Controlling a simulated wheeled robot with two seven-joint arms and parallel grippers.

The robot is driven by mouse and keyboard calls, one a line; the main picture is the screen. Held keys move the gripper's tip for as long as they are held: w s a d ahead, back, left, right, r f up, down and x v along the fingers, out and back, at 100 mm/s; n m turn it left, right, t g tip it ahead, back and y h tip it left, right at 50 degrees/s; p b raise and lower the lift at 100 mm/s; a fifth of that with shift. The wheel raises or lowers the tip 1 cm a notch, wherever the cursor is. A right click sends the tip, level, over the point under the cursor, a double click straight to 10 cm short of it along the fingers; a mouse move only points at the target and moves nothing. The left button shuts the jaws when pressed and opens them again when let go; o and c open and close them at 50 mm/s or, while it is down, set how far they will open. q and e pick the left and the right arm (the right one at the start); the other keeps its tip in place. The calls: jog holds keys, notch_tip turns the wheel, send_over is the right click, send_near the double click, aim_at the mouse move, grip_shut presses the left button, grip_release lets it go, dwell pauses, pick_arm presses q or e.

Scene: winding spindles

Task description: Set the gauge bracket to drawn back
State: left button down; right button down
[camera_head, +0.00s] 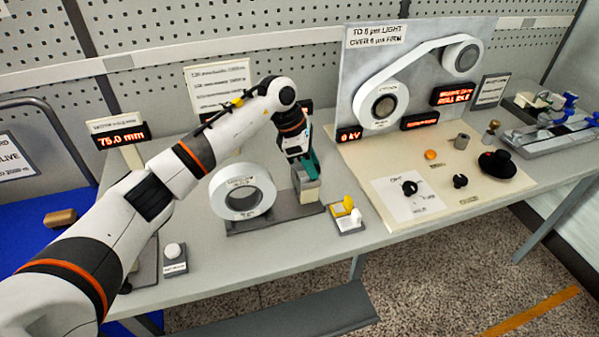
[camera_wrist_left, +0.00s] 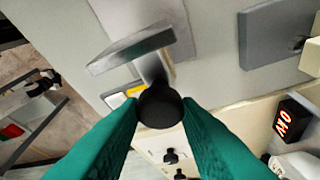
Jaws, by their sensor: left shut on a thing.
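The gauge bracket (camera_head: 308,190) is a grey upright piece at the right end of the dark base plate, just right of the white roll (camera_head: 243,190). In the left wrist view the bracket shows as a grey flat bar (camera_wrist_left: 130,48) on a short stem, with a round black knob (camera_wrist_left: 160,107). My left gripper (camera_head: 305,165) reaches down over the bracket from above. Its teal fingers, also in the left wrist view (camera_wrist_left: 166,106), are shut on the black knob. In the head view the fingers hide the knob. My right gripper is not in view.
A small block with yellow and white parts (camera_head: 346,215) stands close right of the bracket. Farther right is a cream board (camera_head: 430,165) with knobs and a black dish. A display (camera_head: 121,138) reading 75.0 mm stands at the left. The bench front edge is near.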

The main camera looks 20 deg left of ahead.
aim_at(294, 168)
pick_arm(q)
jog(key=shift+d+r, duration=0.1)
jog(key=c, duration=1.3)
grip_release()
jog(key=shift+o, duration=1.2)
jog(key=shift+w+d, duration=0.15)
jog(key=shift+a+r, duration=0.1)
jog(key=shift+a, duration=0.1)
jog(key=b+v, duration=0.2)
jog(key=v, duration=0.9)
jog(key=shift+r, duration=0.3)
jog(key=shift+f, duration=0.1)
